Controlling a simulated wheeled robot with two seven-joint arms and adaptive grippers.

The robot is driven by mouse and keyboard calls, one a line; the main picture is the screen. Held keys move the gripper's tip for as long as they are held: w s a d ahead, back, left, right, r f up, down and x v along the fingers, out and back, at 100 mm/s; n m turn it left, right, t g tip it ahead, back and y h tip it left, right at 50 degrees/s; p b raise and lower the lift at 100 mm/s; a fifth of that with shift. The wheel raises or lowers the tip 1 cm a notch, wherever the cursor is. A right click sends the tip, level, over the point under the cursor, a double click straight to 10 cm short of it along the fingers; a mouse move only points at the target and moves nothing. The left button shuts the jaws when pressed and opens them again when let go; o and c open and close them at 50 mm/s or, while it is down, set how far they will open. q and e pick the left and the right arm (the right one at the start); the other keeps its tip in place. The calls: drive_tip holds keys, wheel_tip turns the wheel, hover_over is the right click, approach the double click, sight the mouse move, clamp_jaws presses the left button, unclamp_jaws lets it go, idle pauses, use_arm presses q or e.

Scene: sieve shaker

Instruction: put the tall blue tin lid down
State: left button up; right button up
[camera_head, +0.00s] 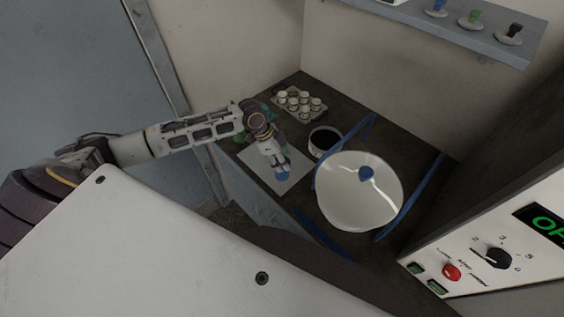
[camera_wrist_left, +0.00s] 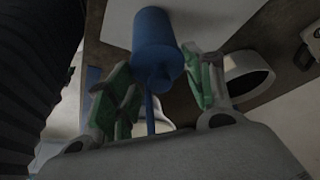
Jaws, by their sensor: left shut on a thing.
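My left gripper (camera_head: 279,164) reaches down over a pale sheet (camera_head: 298,181) on the dark bench. Below its fingertips the tall blue tin lid (camera_head: 284,175) shows as a small blue patch. In the left wrist view the lid is a blue cylinder (camera_wrist_left: 154,38) with a narrower stem running back between the green-padded fingers of the left gripper (camera_wrist_left: 162,88). The fingers are shut on that stem. I cannot tell whether the lid touches the sheet. My right gripper is not in view.
A round dark-topped container (camera_head: 323,142) stands right of the sheet, near a tray of several small cups (camera_head: 300,105). A large white dish-like piece with a blue knob (camera_head: 345,200) sits between blue strips (camera_head: 410,198). A control panel (camera_head: 485,265) stands at right.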

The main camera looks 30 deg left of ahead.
use_arm(q)
drive_tip(key=shift+r, duration=0.1)
drive_tip(key=shift+c, duration=0.3)
drive_tip(key=shift+r+b, duration=0.5)
drive_tip(key=shift+r, duration=4.4)
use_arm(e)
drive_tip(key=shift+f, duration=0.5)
use_arm(q)
drive_tip(key=shift+w, duration=0.1)
